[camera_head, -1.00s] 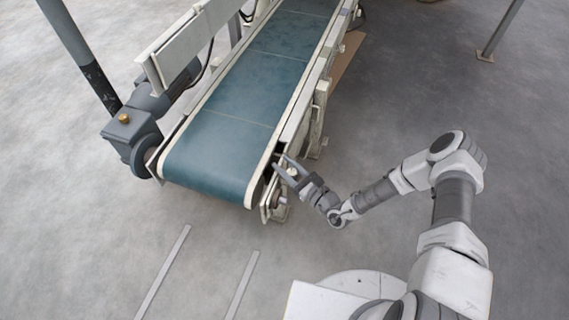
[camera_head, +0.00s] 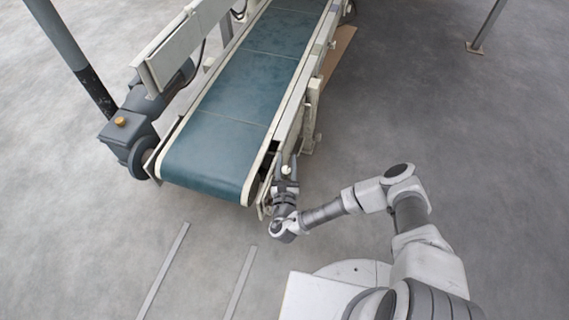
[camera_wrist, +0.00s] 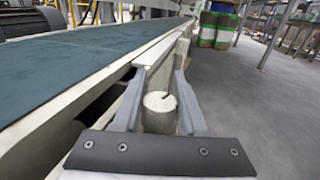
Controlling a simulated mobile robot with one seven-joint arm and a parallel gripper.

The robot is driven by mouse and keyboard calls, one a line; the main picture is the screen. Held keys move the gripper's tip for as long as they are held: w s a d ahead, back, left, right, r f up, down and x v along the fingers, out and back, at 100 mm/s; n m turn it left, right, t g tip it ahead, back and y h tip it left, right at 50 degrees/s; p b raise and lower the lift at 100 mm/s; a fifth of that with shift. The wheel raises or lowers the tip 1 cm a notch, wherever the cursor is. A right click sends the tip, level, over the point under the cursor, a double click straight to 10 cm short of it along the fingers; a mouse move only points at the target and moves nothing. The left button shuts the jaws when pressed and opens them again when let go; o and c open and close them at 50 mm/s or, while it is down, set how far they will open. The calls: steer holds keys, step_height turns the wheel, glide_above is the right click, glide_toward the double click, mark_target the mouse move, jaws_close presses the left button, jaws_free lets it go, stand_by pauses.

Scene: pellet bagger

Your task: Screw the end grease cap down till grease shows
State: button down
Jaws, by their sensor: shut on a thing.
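The end grease cap (camera_wrist: 160,101) is a pale, round, short cylinder beside the conveyor's side rail, low in the middle of the wrist view. A short dark mark shows on its top; I cannot tell whether it is grease. My gripper (camera_wrist: 160,84) has one grey finger on each side of the cap and is shut on it. In the head view my gripper (camera_head: 286,168) is at the near right corner of the conveyor, pointing away along the frame. The cap's lower part is hidden behind my gripper's palm in the wrist view.
The teal conveyor belt (camera_head: 222,130) runs away on the left of my gripper, with its pale side rail (camera_head: 297,100) close alongside. Open grey floor lies to the right.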

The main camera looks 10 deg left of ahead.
steer(key=shift+d+f+m+h+b, duration=0.1)
steer(key=shift+d+m+h+b, duration=0.15)
steer(key=shift+m+h+b, duration=0.7)
steer(key=shift+h+p, duration=0.3)
steer(key=shift+h, duration=0.45)
steer(key=shift+c, duration=2.2)
jaws_free()
steer(key=d+r+p, duration=0.7)
steer(key=d+r, duration=0.4)
steer(key=shift+s+d+p, duration=0.2)
steer(key=shift+d+p, duration=0.15)
steer(key=shift+p, duration=0.05)
steer(key=shift+r, duration=0.1)
